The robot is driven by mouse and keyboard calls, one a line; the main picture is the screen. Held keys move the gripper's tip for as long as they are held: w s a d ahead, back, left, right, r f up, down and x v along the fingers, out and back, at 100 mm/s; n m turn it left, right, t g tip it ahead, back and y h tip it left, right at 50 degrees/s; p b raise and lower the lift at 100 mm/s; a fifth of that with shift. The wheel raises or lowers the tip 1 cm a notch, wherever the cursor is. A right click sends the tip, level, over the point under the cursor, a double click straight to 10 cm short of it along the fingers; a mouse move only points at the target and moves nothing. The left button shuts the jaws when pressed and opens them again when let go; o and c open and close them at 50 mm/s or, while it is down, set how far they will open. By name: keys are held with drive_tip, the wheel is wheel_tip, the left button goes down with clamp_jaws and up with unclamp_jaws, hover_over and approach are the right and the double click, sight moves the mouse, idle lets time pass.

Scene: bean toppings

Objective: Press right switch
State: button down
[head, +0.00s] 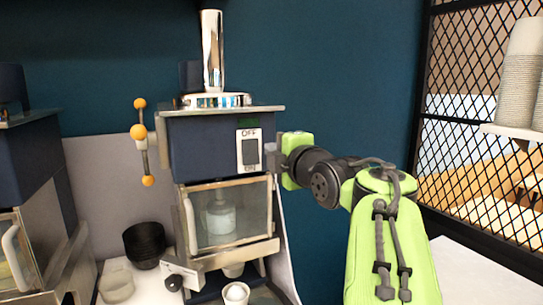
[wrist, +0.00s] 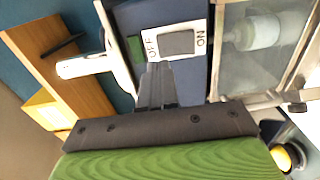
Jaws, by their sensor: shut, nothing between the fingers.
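The right switch (head: 249,151) is a grey rocker on a white plate, with OFF at its top and ON at its bottom. It sits on the dark blue front of the machine (head: 195,150). In the wrist view the switch (wrist: 177,42) lies just beyond my fingertips. My gripper (head: 272,149) is shut and empty, just to the right of the switch plate in the head view. In the wrist view my gripper (wrist: 157,70) has its fingertips by the OFF end of the plate. I cannot tell whether they touch it.
A glass door (head: 230,215) with a jar behind it is below the switch. An orange-knobbed lever (head: 141,138) is on the machine's left. Black bowls (head: 145,243) stand lower left. A second machine (head: 30,190) is at far left. A black mesh screen (head: 470,120) stands right.

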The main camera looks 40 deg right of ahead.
drive_tip(key=v, duration=0.6)
drive_tip(key=s+a+f+m+g+y, duration=0.2)
drive_tip(key=a+f+m+g+y, duration=0.55)
drive_tip(key=a+f, duration=1)
drive_tip(key=s+a+f+m+g+h, duration=0.1)
drive_tip(key=s+a+f+m+g, duration=0.1)
drive_tip(key=s+f, duration=0.4)
drive_tip(key=s+a+f+m+g+h, duration=0.1)
drive_tip(key=s+a+f+m+g, duration=0.1)
drive_tip(key=s+f+m, duration=0.3)
wheel_tip(320, 180, down, 3)
drive_tip(key=shift+s+a+f+b, duration=0.1)
drive_tip(key=shift+s+a+b, duration=0.35)
drive_tip(key=shift+s+a, duration=0.35)
drive_tip(key=shift+h, duration=0.25)
